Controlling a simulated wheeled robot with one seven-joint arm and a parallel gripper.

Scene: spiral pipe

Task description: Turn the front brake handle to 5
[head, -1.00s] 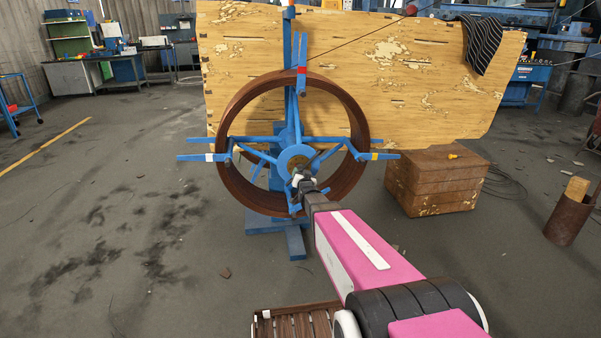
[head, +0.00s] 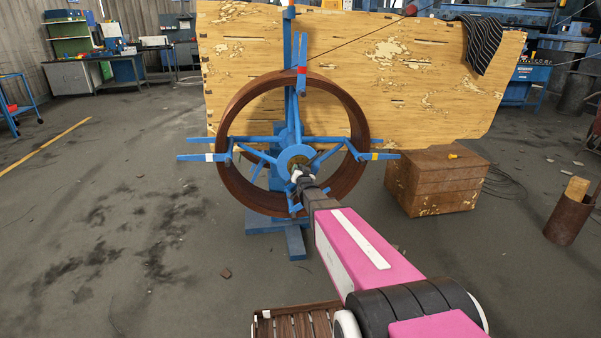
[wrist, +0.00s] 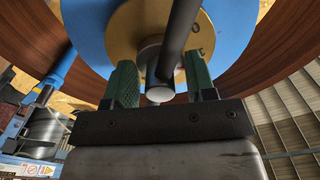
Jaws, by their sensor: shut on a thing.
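The front brake handle shows in the wrist view as a dark grey round bar (wrist: 178,45) running across the brass disc (wrist: 125,35) at the hub. My gripper (wrist: 160,78) has its green-padded fingers on either side of the handle's lower part and is shut on it. In the head view my gripper (head: 302,175) is at the blue hub (head: 294,156) of the spiral pipe stand and hides most of the handle.
A large brown pipe ring (head: 226,118) surrounds the hub, carried on blue radial arms (head: 195,157). A rusty box (head: 435,185) stands to the right, and a worn yellow panel (head: 430,70) is behind. The floor at left is open.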

